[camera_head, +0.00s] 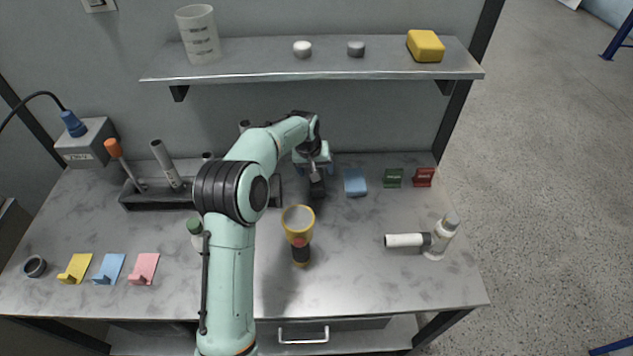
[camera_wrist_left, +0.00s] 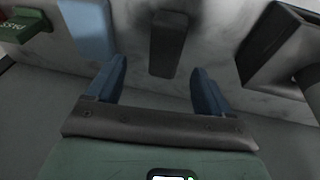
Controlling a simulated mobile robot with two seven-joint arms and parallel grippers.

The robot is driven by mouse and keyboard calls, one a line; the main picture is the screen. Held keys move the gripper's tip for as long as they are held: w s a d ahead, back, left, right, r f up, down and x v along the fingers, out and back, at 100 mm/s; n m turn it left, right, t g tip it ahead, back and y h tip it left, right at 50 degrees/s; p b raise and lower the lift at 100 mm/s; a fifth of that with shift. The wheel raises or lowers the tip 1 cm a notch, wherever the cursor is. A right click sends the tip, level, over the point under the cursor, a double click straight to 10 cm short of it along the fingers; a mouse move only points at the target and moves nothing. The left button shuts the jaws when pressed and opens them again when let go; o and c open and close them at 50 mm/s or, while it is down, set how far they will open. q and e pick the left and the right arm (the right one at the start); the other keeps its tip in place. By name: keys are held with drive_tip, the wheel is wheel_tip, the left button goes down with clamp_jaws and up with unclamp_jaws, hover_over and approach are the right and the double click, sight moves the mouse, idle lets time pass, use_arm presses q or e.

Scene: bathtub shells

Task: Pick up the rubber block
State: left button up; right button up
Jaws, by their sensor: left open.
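The rubber block appears to be the dark grey upright or flat-lying block (camera_head: 317,188) on the table, just in front of my left gripper (camera_head: 314,168) in the head view. In the left wrist view the dark block (camera_wrist_left: 170,42) lies ahead, between the lines of the two blue fingers. My left gripper (camera_wrist_left: 158,88) is open and empty there, apart from the block. The head view partly hides the fingers behind the wrist. My right gripper is in neither view.
A light blue block (camera_head: 355,182) lies right of the dark block, then a green piece (camera_head: 393,178) and a red piece (camera_head: 424,177). A dark tool rack (camera_head: 150,199) stands left. A shelf (camera_head: 270,72) overhangs the back.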

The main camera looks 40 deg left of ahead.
sight(317, 189)
use_arm(q)
drive_tip(key=x, duration=0.4)
drive_tip(key=shift+s+a+f, duration=0.15)
drive_tip(key=shift+a+f, duration=0.05)
drive_tip(key=shift+a, duration=0.15)
drive_tip(key=shift+f, duration=0.5)
drive_tip(key=shift+f, duration=0.25)
drive_tip(key=c, duration=1.2)
